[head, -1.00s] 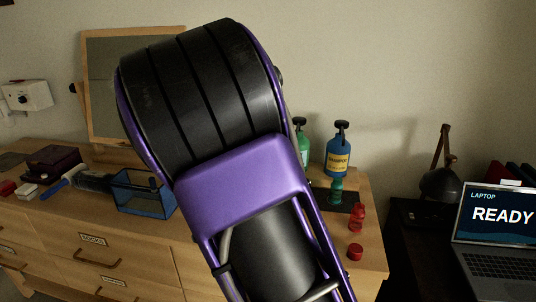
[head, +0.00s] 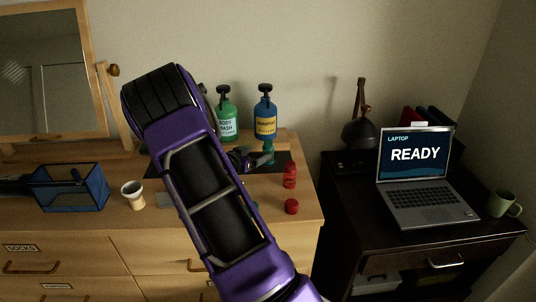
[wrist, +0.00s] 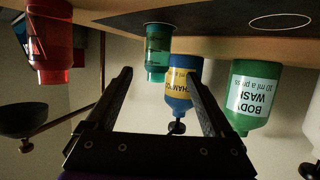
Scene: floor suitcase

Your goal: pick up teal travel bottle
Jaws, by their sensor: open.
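The teal travel bottle (head: 268,152) stands on the dark mat on the dresser, in front of the blue shampoo pump bottle, and is partly hidden by my gripper in the head view. In the wrist view, which is upside down, the teal bottle (wrist: 158,48) appears ahead of my gripper (wrist: 160,75), in line with the gap between the fingertips. My gripper (head: 250,160) is open and empty, just left of the bottle in the head view. I cannot tell exactly how far the fingertips are from it.
A blue shampoo bottle (head: 265,117) and a green body wash bottle (head: 227,120) stand behind. A cup (head: 133,194) and blue bin (head: 75,190) are left. A laptop (head: 420,180) sits on the dark desk.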

